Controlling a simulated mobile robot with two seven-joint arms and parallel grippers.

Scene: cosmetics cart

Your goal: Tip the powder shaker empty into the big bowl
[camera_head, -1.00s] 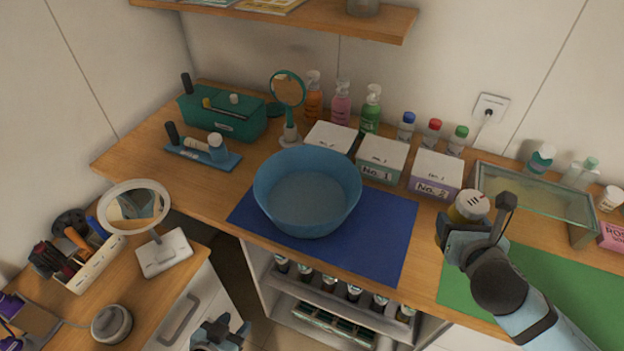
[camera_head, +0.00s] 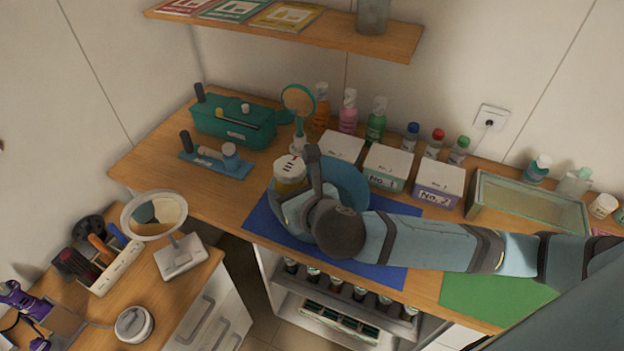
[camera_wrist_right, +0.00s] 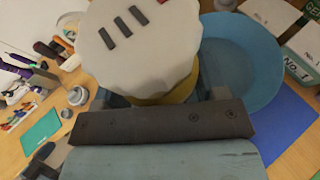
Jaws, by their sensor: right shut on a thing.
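The powder shaker (camera_head: 290,172) has a white lid with dark slots and a yellowish body. My right gripper (camera_head: 294,196) is shut on it and holds it upright, up above the left part of the big bowl as seen in the head view. The big blue bowl (camera_head: 345,183) stands on the blue mat and is largely hidden behind my right gripper and arm. In the right wrist view the shaker lid (camera_wrist_right: 140,38) fills the top middle, and the bowl (camera_wrist_right: 240,62) shows to its right. My left gripper is not in view.
White boxes (camera_head: 389,166) stand right of the bowl, with bottles behind them. A teal case (camera_head: 236,124) and a blue tray (camera_head: 232,168) lie to the left. A round mirror (camera_head: 181,255) stands on the lower left table. The green mat (camera_head: 490,300) is clear.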

